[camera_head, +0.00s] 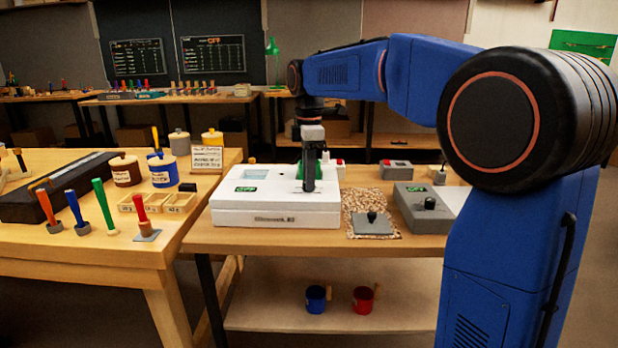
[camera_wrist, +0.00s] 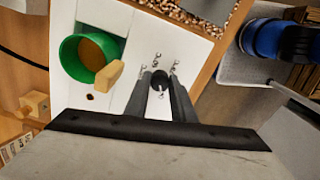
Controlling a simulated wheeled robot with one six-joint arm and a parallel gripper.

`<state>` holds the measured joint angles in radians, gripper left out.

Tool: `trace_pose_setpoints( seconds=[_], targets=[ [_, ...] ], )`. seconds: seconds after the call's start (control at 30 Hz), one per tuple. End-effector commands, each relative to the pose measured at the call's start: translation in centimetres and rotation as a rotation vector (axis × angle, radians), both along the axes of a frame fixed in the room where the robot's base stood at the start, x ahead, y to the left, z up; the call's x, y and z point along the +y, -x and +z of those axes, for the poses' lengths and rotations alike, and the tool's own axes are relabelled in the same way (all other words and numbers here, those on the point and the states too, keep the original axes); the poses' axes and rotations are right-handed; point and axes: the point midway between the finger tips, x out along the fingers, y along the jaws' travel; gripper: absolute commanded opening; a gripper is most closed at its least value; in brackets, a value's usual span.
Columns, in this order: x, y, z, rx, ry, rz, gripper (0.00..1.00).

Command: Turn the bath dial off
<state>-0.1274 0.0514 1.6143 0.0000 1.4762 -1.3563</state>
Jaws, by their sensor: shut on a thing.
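In the wrist view my gripper (camera_wrist: 160,88) is shut on a small dark dial (camera_wrist: 160,79), with a finger on each side. Small marks sit around the dial, too small to read. A green pot (camera_wrist: 70,50) with a wooden handle sits in the bath top beside the dial.
A grey box (camera_head: 409,215) with a black knob and a green display stands to the right. A grey plate with a knob (camera_head: 373,226) lies on a speckled mat. Brushes and jars crowd the left bench (camera_head: 120,243).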

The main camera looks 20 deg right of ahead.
Motion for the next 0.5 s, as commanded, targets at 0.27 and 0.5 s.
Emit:
trace_pose_setpoints(
  seconds=[0.27,0.5],
  targets=[
    [-0.01,-0.07,0.08,-0.003,0.0,0.047,0.0],
    [-0.02,-0.07,0.08,-0.003,0.0,0.051,0.0]
  ],
)
